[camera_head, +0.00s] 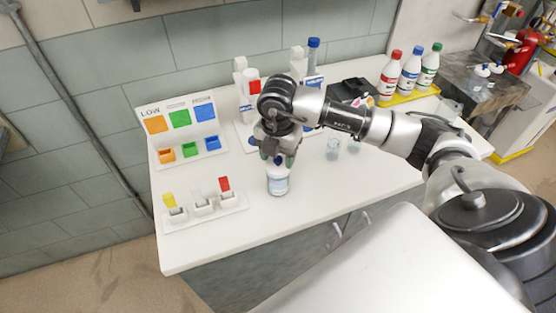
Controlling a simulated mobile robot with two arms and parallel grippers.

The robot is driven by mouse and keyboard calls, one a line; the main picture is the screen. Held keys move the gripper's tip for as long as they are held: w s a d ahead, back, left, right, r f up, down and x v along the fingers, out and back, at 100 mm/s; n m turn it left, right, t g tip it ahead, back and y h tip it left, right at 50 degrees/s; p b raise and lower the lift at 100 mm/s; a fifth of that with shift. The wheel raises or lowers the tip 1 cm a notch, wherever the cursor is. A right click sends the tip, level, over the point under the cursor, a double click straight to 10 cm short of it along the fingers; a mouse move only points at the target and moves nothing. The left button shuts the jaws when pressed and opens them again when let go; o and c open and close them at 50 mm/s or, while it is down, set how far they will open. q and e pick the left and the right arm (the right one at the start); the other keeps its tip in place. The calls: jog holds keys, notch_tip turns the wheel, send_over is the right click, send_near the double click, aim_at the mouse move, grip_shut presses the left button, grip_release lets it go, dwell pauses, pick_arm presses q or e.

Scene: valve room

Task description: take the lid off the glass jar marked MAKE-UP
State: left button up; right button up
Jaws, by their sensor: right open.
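A glass jar (278,183) with a pale label stands upright on the white counter (220,247), near its front edge. The writing on the label is too small to read. My right gripper (278,159) points down right over the jar's top, open, with a fingertip on either side of the lid area. The lid is mostly hidden by the gripper, and I cannot tell whether the fingers touch it. My left gripper is out of view.
A LOW/HIGH colour board (181,131) stands to the left, with a rack of three small holders (205,209) before it. Glass beakers (333,150) stand right of the jar. Capped bottles (410,73) sit in a yellow tray at the back right.

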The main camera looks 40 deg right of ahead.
jog(key=shift+f, duration=0.2)
grip_shut()
jog(key=shift+r, duration=0.2)
